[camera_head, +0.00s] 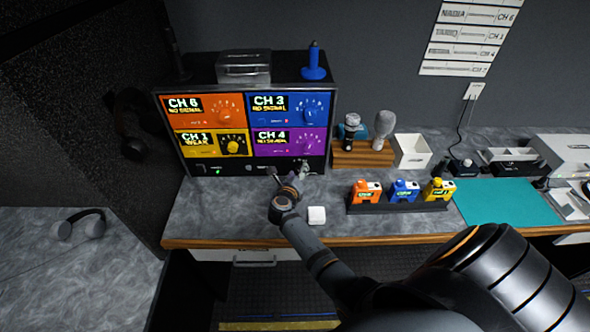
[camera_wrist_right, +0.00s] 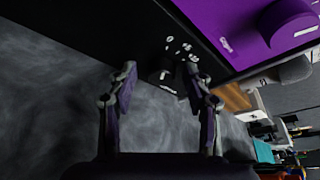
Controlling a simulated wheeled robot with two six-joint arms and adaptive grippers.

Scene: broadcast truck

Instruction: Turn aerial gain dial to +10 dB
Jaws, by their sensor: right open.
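The rack unit (camera_head: 322,95) stands at the back of the counter, with a black strip (camera_head: 226,169) below its four channel panels. In the right wrist view, a small black dial (camera_wrist_right: 165,74) with white scale marks sits on this strip. My right gripper (camera_head: 289,175) is at the strip's right part, in front of the rack. The right wrist view shows its two fingers (camera_wrist_right: 160,78) apart, with the dial between and beyond their tips. I cannot tell whether they touch it or read its setting. My left gripper is not in view.
A white block (camera_head: 316,215) lies on the counter near my right gripper. A black holder (camera_head: 400,208) with orange, blue and yellow packs stands to the right. A wooden stand (camera_head: 358,158) is by the rack. The counter left of my gripper is clear.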

